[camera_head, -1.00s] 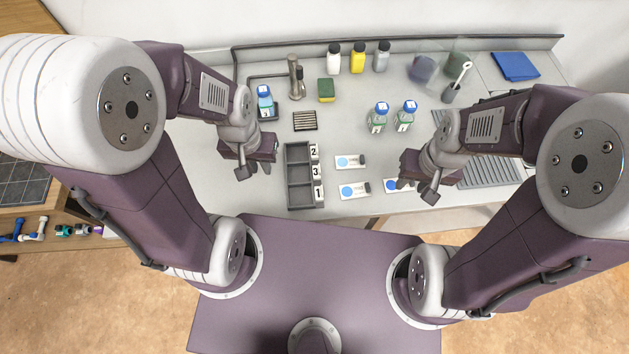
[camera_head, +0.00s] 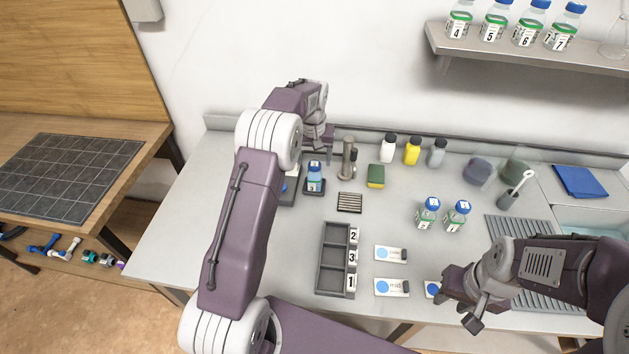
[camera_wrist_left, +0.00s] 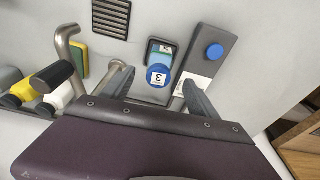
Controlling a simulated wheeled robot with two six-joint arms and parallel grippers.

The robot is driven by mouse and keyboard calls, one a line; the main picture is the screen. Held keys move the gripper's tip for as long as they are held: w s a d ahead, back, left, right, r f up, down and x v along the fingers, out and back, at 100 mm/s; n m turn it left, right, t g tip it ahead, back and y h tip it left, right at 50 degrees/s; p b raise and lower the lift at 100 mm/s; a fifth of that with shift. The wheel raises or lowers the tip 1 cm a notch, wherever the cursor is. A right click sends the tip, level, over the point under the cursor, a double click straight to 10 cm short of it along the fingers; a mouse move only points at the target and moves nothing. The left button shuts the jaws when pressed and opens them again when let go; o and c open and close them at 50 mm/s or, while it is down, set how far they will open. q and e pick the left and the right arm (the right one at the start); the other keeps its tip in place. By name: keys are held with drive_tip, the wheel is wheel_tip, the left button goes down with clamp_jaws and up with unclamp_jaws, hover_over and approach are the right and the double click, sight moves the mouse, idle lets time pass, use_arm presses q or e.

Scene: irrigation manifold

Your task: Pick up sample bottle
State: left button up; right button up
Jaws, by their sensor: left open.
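A sample bottle (camera_head: 315,177) with a blue cap and blue contents stands on a small dark base near the tap. In the left wrist view the bottle (camera_wrist_left: 158,75), its cap marked 3, shows between the fingers of my open left gripper (camera_wrist_left: 158,92). The fingers lie on either side of it in that picture; I see no contact. In the head view my left gripper (camera_head: 319,142) is just behind the bottle, partly hidden by its own wrist. Two more bottles (camera_head: 428,213) (camera_head: 458,215) stand at the right. My right gripper (camera_head: 472,305) is low right, its jaw opening unclear.
A metal tap (camera_head: 348,160) stands right of the bottle, and a grey block with a blue button (camera_wrist_left: 215,52) beside it. A numbered rack (camera_head: 333,265), a sponge (camera_head: 376,175) and cards (camera_head: 391,254) lie on the counter. Several bottles stand on a shelf (camera_head: 540,55).

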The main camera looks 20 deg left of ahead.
sight(314, 165)
use_arm(q)
drive_tip(key=f, duration=0.3)
drive_tip(key=shift+w+f+p, duration=0.2)
drive_tip(key=shift+w+p, duration=0.05)
drive_tip(key=shift+p, duration=0.05)
drive_tip(key=shift+w+f, duration=0.1)
drive_tip(key=shift+f, duration=0.1)
drive_tip(key=f, duration=0.2)
drive_tip(key=f+p, duration=0.1)
drive_tip(key=f, duration=0.1)
drive_tip(key=shift+w+a, duration=0.1)
drive_tip(key=shift+w, duration=0.15)
drive_tip(key=shift+w+f, duration=0.15)
drive_tip(key=shift+f, duration=0.3)
clamp_jaws()
wheel_tip(314, 165, up, 10)
drive_tip(key=shift+r+b, duration=0.1)
drive_tip(key=shift+b, duration=0.3)
